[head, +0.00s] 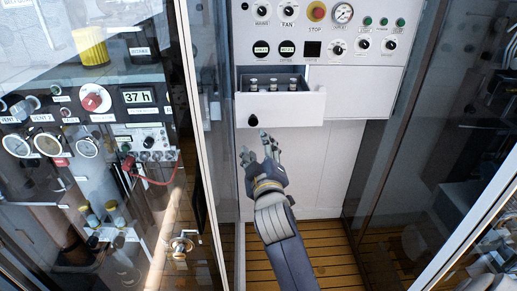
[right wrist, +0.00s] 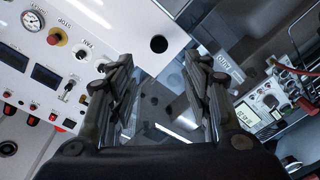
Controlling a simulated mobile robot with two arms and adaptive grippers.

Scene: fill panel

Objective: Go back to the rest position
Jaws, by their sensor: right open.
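My right gripper (head: 259,150) is in the middle of the head view, with its arm coming up from the bottom. Its fingers are apart, with nothing between them, and it is in front of and below an open drawer. In the right wrist view, the two fingers of the right gripper (right wrist: 165,105) stand wide apart and empty. The white drawer (head: 280,110) is pulled out of the panel and holds several small metal-topped items (head: 273,84). My left gripper is in neither view.
The white control panel (head: 325,50) has knobs, a red stop button (head: 317,11) and a gauge (head: 342,13). Glass panes with frames stand on both sides. An instrument rack (head: 95,100) is behind the left glass. The slatted wooden floor (head: 325,262) is clear below.

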